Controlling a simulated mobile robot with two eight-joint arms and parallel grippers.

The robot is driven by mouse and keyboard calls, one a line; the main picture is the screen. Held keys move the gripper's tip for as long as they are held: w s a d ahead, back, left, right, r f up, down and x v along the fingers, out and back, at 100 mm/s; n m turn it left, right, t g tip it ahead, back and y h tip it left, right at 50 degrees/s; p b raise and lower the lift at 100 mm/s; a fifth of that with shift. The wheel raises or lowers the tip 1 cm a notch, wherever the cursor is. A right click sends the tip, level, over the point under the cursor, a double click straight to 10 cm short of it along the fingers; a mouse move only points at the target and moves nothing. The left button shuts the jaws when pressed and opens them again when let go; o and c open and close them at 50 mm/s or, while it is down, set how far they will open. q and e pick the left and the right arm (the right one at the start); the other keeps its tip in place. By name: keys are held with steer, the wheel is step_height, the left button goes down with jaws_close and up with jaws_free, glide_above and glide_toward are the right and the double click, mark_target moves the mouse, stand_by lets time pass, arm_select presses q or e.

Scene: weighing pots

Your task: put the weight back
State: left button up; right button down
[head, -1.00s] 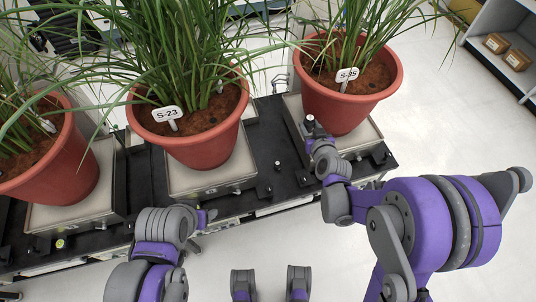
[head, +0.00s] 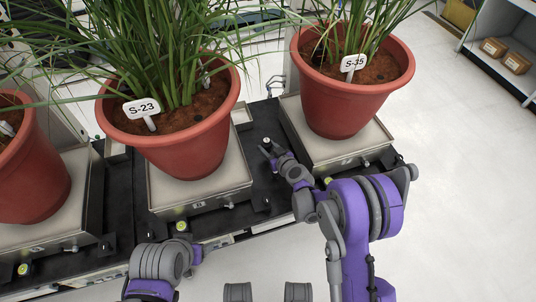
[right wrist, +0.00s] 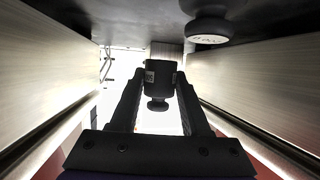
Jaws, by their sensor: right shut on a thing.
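My right gripper (head: 270,153) is in the gap between the middle and right scales in the head view, over the black bench. It is shut on a small dark weight (head: 266,141), whose pale top just shows at the fingertips. In the right wrist view the dark cylindrical weight (right wrist: 158,78) with a knob and small pale labels sits between both fingers of the right gripper (right wrist: 160,92). I cannot tell whether its base touches the bench. My left gripper (head: 194,256) is low at the left, in front of the middle scale; its jaws are unclear.
The middle scale (head: 210,200) bears potted plant S-23 (head: 185,150); the right scale (head: 370,148) bears pot S-35 (head: 345,100). Another potted plant (head: 38,180) stands left. Scale walls (right wrist: 45,75) flank the right gripper closely. A round lettered disc (right wrist: 207,30) shows above.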

steer(key=shift+f+b, duration=0.45)
steer(key=shift+f, duration=1.35)
steer(key=shift+s+f+b, duration=0.1)
steer(key=shift+f+b, duration=0.25)
steer(key=shift+f, duration=0.15)
